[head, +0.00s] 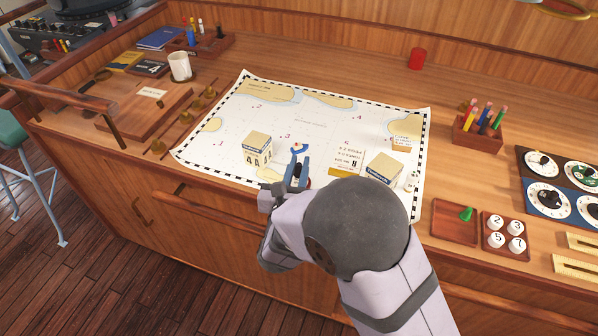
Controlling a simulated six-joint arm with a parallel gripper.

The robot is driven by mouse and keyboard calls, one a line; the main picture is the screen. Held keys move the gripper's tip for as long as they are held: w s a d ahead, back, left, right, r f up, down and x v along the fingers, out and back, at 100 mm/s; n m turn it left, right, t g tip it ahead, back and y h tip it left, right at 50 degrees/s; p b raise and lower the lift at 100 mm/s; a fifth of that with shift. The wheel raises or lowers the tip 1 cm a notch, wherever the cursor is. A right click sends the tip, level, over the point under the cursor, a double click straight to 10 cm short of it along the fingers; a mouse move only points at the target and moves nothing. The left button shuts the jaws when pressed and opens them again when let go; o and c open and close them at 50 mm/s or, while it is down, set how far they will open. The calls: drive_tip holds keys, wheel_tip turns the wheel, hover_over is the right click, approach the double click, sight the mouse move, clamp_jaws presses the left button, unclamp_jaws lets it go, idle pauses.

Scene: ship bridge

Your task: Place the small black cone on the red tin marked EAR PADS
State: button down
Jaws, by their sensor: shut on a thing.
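The red tin (416,59) stands upright at the back of the desk, right of the picture's middle. Its marking is too small to read. My gripper (298,160) is over the front part of the chart, between two cream boxes and well apart from the tin. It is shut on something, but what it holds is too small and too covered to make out. I cannot clearly pick out the small black cone; a dark upright piece (220,32) in the rack at the back left is too small to identify.
The chart (235,110) covers the middle of the desk. Cream boxes stand at its front (257,147) and (384,169). A pencil holder (477,132) is right of the chart. A green cone (467,213) lies in a tray. The desk around the tin is clear.

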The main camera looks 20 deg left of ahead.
sight(299, 173)
drive_tip(key=shift+f, duration=1.35)
drive_tip(key=shift+f, duration=0.1)
drive_tip(key=shift+f, duration=0.15)
drive_tip(key=c, duration=1.7)
unclamp_jaws()
drive_tip(key=shift+r, duration=0.25)
drive_tip(key=b+v, duration=0.2)
drive_tip(key=v, duration=1)
drive_tip(key=shift+b, duration=0.35)
